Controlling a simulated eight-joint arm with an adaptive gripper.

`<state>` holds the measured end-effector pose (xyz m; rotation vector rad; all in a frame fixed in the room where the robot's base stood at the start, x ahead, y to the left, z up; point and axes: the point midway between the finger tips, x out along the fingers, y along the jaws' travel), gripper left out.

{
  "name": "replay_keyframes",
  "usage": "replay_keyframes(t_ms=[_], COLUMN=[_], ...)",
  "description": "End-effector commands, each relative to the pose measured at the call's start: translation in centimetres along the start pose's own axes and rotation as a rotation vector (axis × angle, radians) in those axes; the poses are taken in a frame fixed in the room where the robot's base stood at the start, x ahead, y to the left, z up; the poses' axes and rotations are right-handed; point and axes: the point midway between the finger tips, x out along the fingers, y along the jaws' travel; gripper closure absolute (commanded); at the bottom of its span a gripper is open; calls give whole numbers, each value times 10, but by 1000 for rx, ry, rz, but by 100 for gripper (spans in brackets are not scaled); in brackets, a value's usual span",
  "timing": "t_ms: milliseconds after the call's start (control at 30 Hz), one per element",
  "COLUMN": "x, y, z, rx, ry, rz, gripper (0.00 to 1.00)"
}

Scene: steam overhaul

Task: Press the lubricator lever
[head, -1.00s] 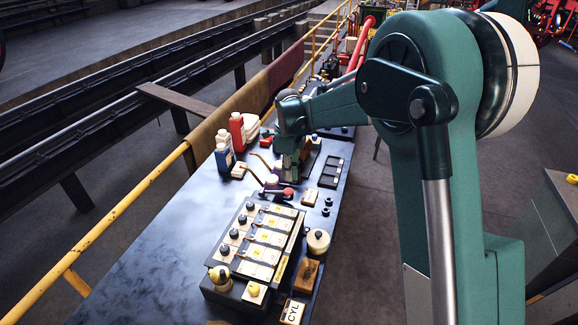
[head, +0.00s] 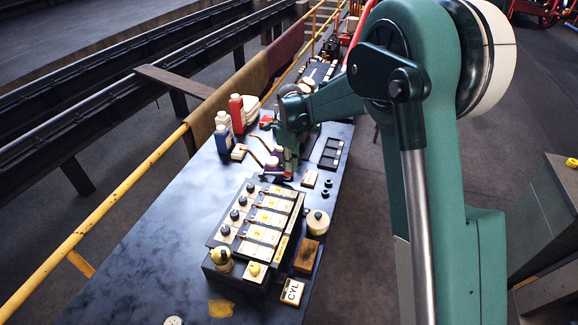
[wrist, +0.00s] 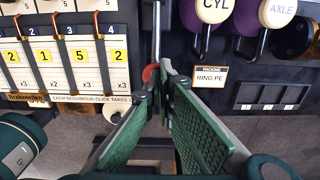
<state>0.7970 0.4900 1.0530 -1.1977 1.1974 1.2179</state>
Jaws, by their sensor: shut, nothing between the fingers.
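The lubricator box (head: 255,235) stands on the dark bench, with several labelled cards and black knobs on its top. In the wrist view, its numbered cards (wrist: 78,65) are at the left. A slim silver lever (wrist: 157,30) with a red end (wrist: 150,73) runs down the middle of the wrist view. My gripper (wrist: 163,78) is shut and empty, its fingertips just beside the red end; I cannot tell whether they touch it. In the head view my gripper (head: 289,152) is low over the bench behind the box, and it largely hides the lever.
Red, white and blue bottles (head: 223,135) stand at the back left. A CYL oil can (wrist: 214,8) and an AXLE can (wrist: 278,10) show in the wrist view. A dark slotted tray (head: 331,153) lies to the right. The bench's front left is mostly clear.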

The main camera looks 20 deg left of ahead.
Motion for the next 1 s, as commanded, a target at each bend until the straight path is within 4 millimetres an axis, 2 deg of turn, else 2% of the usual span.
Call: replay_keyframes(t_ms=[400, 600, 1000], x=[31, 44, 48], y=[0, 0, 0], z=[-15, -18, -20], rx=[3, 1, 0], ry=[-212, -252, -249], rz=[0, -1, -1], gripper=[100, 100, 100])
